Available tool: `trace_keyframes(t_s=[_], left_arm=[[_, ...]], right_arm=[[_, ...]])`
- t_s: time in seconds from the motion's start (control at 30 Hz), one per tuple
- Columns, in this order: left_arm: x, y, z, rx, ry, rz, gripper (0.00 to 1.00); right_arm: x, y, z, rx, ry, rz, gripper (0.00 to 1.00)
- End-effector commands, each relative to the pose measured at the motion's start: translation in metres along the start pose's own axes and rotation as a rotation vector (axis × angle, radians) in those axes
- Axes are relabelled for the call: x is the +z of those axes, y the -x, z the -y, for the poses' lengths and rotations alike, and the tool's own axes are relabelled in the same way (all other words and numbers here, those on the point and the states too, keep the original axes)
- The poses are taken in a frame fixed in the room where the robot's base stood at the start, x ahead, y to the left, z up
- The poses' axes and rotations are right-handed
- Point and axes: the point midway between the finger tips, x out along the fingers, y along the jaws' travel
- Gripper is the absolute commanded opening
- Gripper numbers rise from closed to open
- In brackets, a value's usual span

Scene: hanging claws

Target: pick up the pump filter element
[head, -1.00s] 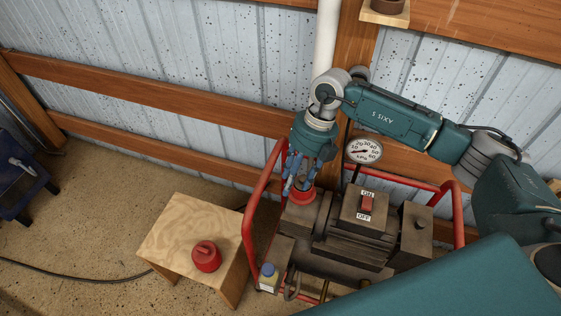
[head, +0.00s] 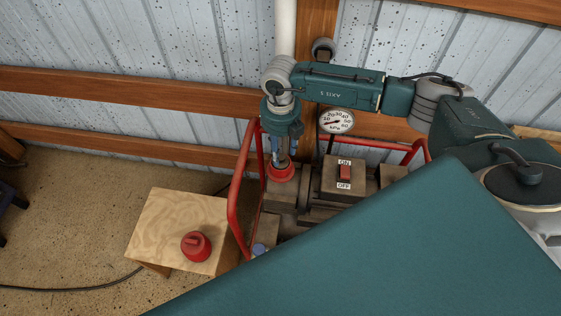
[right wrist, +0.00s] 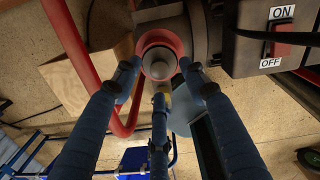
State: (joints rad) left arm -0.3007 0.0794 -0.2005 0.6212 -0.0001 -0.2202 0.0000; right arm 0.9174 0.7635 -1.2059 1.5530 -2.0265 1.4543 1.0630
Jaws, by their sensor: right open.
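The pump's red round housing (head: 281,171) stands open at the top on the left end of the pump. In the right wrist view, a pale round thing (right wrist: 158,64), seemingly the filter element, sits inside the red ring (right wrist: 146,42). My right gripper (head: 280,160) points down right over the housing. In the right wrist view, its open blue fingers (right wrist: 159,78) spread around the ring's opening, two at the sides and one below. I cannot tell whether they touch anything. My left gripper is not in view.
A red cap (head: 196,246) rests on a wooden stool (head: 165,215) left of the pump. The red tube frame (head: 236,195) rises close by my gripper. A gauge (head: 337,122) and a switch (head: 345,173) are to its right. A teal part of mine hides the pump's front.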

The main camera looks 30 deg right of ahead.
Motion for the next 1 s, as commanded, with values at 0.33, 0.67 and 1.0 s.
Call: trace_keyframes(t_s=[0.33, 0.67, 1.0], left_arm=[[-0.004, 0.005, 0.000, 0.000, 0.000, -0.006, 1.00], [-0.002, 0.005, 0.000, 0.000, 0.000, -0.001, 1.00], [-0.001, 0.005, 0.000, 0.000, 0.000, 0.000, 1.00]], right_arm=[[0.000, -0.022, -0.001, 0.001, 0.000, 0.001, 0.43], [0.000, -0.022, 0.000, 0.001, 0.000, 0.000, 0.00], [0.001, -0.021, -0.001, 0.002, 0.000, 0.001, 0.00]])
